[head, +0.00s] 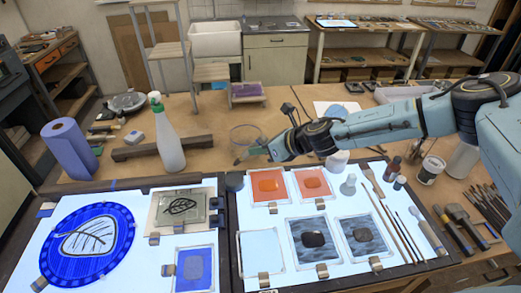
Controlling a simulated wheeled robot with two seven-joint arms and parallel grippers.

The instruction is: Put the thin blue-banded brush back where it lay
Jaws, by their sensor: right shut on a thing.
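My right gripper (256,152) is above the wooden table, just behind the light panel. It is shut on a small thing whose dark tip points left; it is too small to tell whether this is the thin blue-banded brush. Several brushes lie side by side on the right part of the light panel (354,275), among them a long pale one (390,220) and thin dark ones (412,234). I cannot make out a blue band on any of them. My left gripper is not in view.
A blue round glass piece (87,242) lies on the left light panel. Orange (268,186) and grey (313,239) glass tiles lie on the right panel. A spray bottle (167,135) and a blue roll (69,147) stand behind. Tools and bottles crowd the right side.

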